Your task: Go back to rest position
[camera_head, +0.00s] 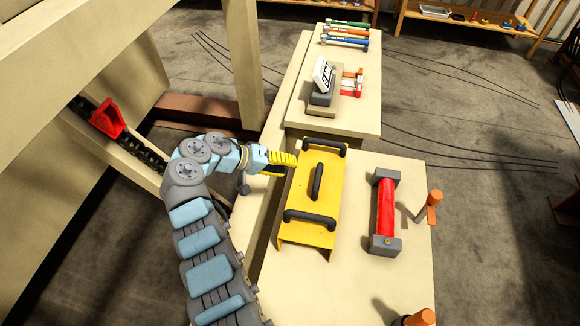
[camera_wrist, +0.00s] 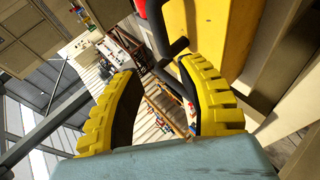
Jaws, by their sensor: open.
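My gripper (camera_head: 283,165) has yellow ribbed fingers and is at the left edge of the yellow box-like cover with black handles (camera_head: 328,188). In the wrist view my gripper (camera_wrist: 160,95) is open, with its two fingers apart and nothing held between them. The yellow cover (camera_wrist: 222,25) and a dark handle show just beyond the fingers there. I cannot tell from the pictures whether a finger touches the cover. My blue and grey arm bends up from the bottom of the head view.
A red cylinder with grey end blocks (camera_head: 386,211) lies right of the cover, near an orange-handled tool (camera_head: 433,205). A grey device with a white panel (camera_head: 322,82) and several hammers (camera_head: 345,34) stand further back. A beige post (camera_head: 243,65) rises near my arm. A red part (camera_head: 107,118) sits on a chain at left.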

